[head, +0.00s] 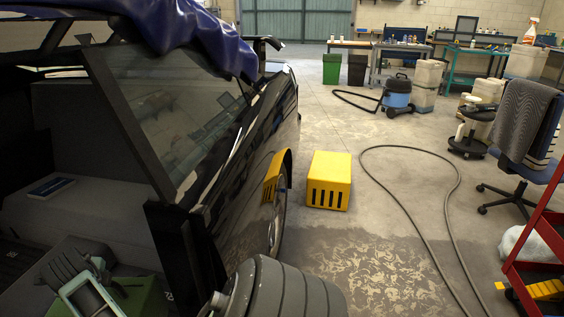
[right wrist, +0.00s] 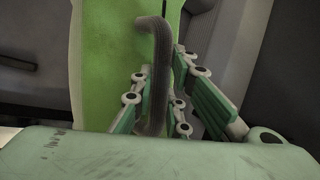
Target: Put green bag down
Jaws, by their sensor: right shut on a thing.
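The green bag (right wrist: 112,55) shows in the right wrist view as a bright green surface with a dark curved handle (right wrist: 156,42). My right gripper (right wrist: 160,92) is shut around that handle, with finger links on both sides of it. In the head view the right gripper (head: 78,270) is at the lower left, inside the open car. Part of the green bag (head: 145,298) shows beside and below it there. Whether the bag's underside touches anything is hidden. My left gripper is not in view.
The dark car (head: 225,150) stands open, with a grey seat (head: 75,205) inside. A blue cover (head: 190,30) lies over its roof. A yellow slotted box (head: 329,180) stands on the floor beside it. A hose (head: 405,150) loops across the floor, and a red cart (head: 545,235) stands right.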

